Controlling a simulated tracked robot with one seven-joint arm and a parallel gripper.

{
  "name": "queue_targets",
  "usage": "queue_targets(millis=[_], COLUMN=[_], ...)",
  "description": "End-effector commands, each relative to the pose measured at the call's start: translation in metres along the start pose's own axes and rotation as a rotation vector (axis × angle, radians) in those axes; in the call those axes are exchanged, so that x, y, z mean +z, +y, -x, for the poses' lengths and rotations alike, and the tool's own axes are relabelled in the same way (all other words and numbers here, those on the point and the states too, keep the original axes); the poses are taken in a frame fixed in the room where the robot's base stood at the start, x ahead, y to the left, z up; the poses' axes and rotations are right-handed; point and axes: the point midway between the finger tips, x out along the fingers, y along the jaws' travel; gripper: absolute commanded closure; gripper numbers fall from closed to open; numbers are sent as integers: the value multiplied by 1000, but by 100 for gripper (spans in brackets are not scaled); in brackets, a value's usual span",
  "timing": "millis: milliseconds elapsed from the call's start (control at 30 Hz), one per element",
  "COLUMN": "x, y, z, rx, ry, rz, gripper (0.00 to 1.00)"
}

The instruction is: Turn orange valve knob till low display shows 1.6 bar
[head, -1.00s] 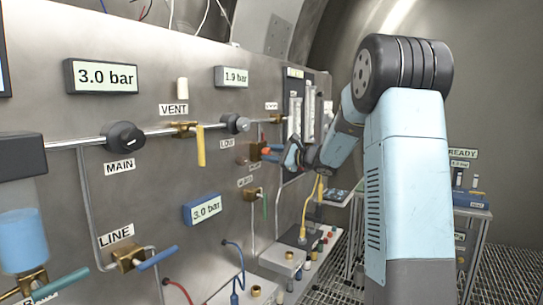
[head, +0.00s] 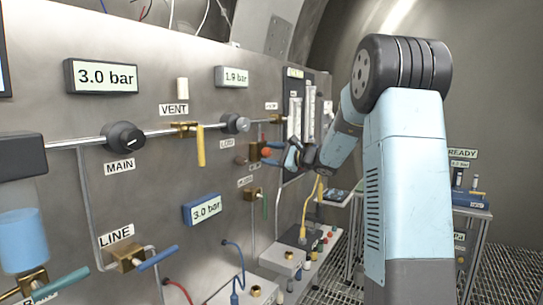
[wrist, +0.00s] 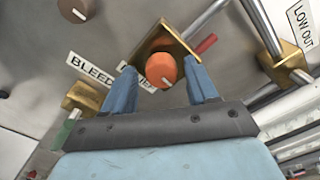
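The orange valve knob (wrist: 161,70) sits on a brass block in the wrist view, between the tips of my blue fingers. It also shows in the head view (head: 266,152), left of my gripper. My gripper (wrist: 160,74) is open, with a visible gap between each finger and the knob. I cannot tell whether the tips reach past the knob's face. The low display (head: 232,77) reads 1.9 bar, above the black LOW knob (head: 235,124). The label under the orange knob is partly hidden by the knob and a finger.
The main display (head: 104,76) reads 3.0 bar, and so does a blue-framed display (head: 202,208). The BLEED label (wrist: 90,68) and a brass fitting (wrist: 84,97) lie left of my fingers. A brass fitting (wrist: 286,63) and pipes lie to the right.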

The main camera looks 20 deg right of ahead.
Motion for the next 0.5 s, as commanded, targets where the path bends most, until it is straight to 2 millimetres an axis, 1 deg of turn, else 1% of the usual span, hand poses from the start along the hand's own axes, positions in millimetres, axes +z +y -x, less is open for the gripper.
queue_targets(millis=[233, 333, 433, 500], x=[0, 0, -1, 0], y=[-1, -1, -1, -2], z=[0, 4, 14, 25], rx=[-1, -2, -2, -3], ry=[0, 1, 3, 3], rz=[1, 1, 0, 1], gripper=[39, 39, 39, 39])
